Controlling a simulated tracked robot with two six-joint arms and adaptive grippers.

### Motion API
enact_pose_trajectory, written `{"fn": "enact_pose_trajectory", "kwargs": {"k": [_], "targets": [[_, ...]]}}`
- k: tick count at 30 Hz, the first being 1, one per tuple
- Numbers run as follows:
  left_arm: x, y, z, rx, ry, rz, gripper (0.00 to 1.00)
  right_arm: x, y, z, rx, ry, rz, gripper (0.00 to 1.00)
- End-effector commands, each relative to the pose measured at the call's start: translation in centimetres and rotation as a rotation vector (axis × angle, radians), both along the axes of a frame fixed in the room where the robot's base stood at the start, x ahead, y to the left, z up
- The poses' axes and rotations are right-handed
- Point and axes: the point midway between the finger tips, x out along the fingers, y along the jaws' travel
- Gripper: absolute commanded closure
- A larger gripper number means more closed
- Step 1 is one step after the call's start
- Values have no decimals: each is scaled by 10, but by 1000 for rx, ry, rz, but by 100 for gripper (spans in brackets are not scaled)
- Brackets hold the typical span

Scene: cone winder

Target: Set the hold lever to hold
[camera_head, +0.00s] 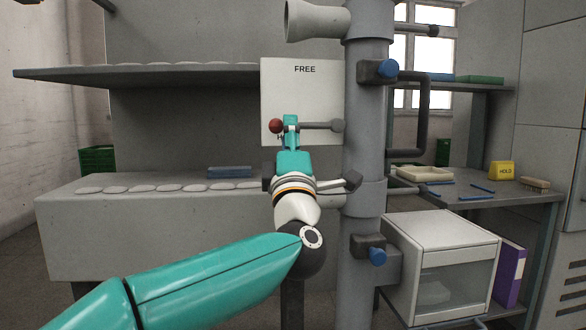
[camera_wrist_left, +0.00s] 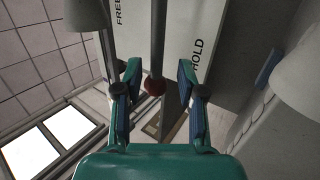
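The hold lever (camera_head: 318,126) is a grey bar with a dark red ball knob (camera_head: 276,126), in front of a pale plate (camera_head: 300,92) marked FREE near its top. The bar points left, about level, from a pivot at the plate's right. In the left wrist view the lever (camera_wrist_left: 158,30) and its knob (camera_wrist_left: 154,87) lie between the words FREE and HOLD. My left gripper (camera_head: 291,121) is at the knob end. Its fingers (camera_wrist_left: 158,70) stand open on either side of the bar, with gaps on both sides. In the head view the gripper hides the plate's lower part. My right gripper is out of view.
A thick grey vertical pipe (camera_head: 366,160) with blue-capped fittings stands just right of the plate. A shelf (camera_head: 180,75) and a bench (camera_head: 120,230) with pale discs are at left. A yellow block marked HOLD (camera_head: 502,170) and a brush (camera_head: 535,183) lie on the right table.

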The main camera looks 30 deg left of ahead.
Motion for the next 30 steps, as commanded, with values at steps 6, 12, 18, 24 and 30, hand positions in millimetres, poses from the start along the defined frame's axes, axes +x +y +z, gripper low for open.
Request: {"fn": "enact_pose_trajectory", "kwargs": {"k": [6, 12, 18, 24, 30], "targets": [[-28, -18, -23, 1, 2, -4, 61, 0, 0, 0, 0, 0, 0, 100], [-51, -33, -42, 0, 1, -3, 61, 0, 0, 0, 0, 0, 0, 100], [-64, -39, -52, -1, 1, -1, 61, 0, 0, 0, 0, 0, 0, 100], [-65, -40, -53, -1, 0, -1, 61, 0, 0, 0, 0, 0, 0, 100], [-65, -40, -53, -1, 0, -1, 61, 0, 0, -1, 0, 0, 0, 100]]}}
